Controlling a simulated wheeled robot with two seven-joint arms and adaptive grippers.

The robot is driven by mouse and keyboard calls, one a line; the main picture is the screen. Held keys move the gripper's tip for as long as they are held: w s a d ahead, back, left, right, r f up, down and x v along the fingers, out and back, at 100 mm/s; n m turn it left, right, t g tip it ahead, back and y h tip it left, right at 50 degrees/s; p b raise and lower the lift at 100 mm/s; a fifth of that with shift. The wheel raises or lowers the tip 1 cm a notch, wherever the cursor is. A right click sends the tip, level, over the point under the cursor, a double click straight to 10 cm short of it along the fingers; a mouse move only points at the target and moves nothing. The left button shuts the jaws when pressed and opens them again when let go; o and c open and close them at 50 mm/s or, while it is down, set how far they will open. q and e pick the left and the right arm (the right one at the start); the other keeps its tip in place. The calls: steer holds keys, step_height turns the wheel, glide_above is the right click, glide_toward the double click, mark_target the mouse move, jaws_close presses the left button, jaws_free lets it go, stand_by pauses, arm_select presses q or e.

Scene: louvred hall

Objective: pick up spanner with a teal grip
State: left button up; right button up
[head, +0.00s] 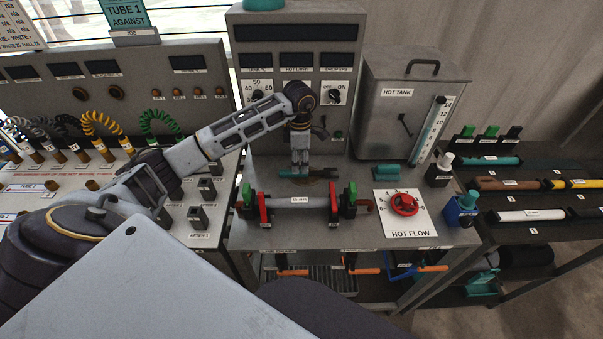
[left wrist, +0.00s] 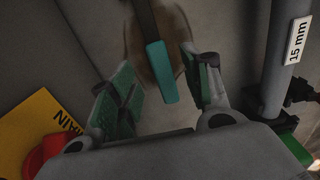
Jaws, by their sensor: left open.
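The spanner lies flat on the bench behind the clamped tube, its teal grip (head: 288,174) towards the left and its dark shaft (head: 327,173) towards the right. My left gripper (head: 301,171) points down at it, partly covering its middle. In the left wrist view my left gripper (left wrist: 163,90) is open, with one green-padded finger on each side of the teal grip (left wrist: 162,75). A gap shows on both sides of the grip. The far part of the spanner runs out of the top of that view. My right gripper is not seen.
A grey tube (head: 300,202) sits in red clamps with green tops just in front. A red hot-flow valve (head: 404,204), a teal block (head: 387,174) and the hot tank (head: 400,110) stand to the right. The control panel (head: 297,60) rises behind.

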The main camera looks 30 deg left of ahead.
arm_select(q)
steer(key=shift+d+f, duration=0.1)
steer(key=shift+f, duration=0.75)
steer(key=shift+f+p, duration=0.35)
steer(key=shift+f, duration=0.85)
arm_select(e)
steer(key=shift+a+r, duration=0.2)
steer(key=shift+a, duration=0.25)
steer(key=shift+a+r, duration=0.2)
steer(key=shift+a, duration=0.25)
arm_select(q)
steer(key=shift+w, duration=0.1)
jaws_close()
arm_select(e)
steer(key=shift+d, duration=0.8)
